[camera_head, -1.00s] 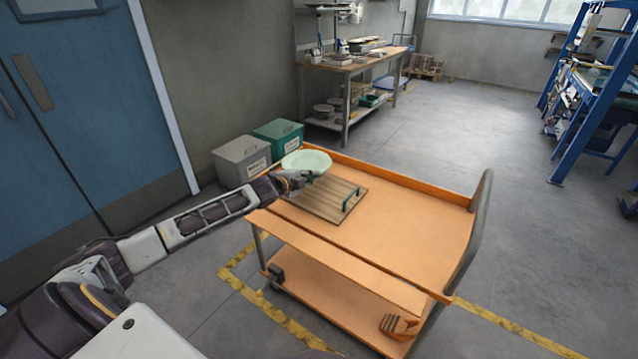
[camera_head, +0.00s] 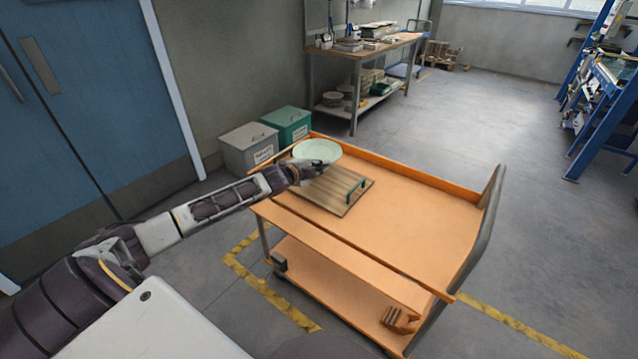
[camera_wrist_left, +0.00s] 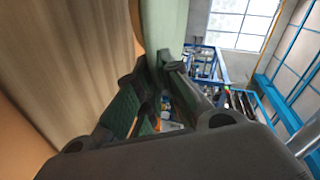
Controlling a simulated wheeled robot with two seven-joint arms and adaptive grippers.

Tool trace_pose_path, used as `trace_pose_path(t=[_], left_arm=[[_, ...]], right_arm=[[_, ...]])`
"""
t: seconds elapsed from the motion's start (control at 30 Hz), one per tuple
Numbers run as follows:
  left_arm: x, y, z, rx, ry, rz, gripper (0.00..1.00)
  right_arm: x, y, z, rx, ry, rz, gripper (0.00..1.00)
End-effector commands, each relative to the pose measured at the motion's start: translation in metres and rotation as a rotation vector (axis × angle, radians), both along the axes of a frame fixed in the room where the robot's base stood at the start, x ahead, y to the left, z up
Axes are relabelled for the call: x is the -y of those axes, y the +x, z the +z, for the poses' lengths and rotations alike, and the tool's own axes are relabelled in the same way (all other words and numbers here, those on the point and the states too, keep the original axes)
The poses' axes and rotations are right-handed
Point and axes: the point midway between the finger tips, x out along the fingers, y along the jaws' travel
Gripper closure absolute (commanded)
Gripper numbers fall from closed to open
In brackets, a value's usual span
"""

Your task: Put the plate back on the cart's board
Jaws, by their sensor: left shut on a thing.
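A pale green plate (camera_head: 318,151) is at the far left end of the cart, above or at the edge of the wooden board (camera_head: 335,196). My left gripper (camera_head: 318,164) is shut on the plate's near edge. In the left wrist view the fingers (camera_wrist_left: 158,65) close on the pale green plate (camera_wrist_left: 163,22), with the wooden board (camera_wrist_left: 70,60) beside it. Whether the plate touches the board cannot be told. My right gripper is out of view.
A grey bin (camera_head: 248,148) and a green bin (camera_head: 288,124) stand behind the cart's left end. A loaded workbench (camera_head: 365,52) is further back. The cart's top right of the board is clear.

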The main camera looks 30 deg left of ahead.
Motion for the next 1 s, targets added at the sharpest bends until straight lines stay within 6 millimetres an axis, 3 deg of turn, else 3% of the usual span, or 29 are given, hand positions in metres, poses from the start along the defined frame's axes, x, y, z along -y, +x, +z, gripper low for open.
trace_pose_path(t=[0.3, 0.53, 0.77, 1.0], left_arm=[[0.000, 0.000, -0.040, 0.003, 0.001, 0.000, 1.00], [-0.001, 0.001, -0.046, 0.004, 0.001, 0.000, 1.00], [0.000, 0.001, -0.046, 0.003, 0.002, -0.001, 1.00], [0.000, 0.000, -0.066, 0.002, 0.001, 0.000, 1.00]], right_arm=[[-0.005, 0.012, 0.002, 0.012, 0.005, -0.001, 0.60], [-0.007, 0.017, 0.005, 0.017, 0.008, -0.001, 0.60], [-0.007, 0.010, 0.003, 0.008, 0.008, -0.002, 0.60], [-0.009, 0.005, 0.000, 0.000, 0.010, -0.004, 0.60]])
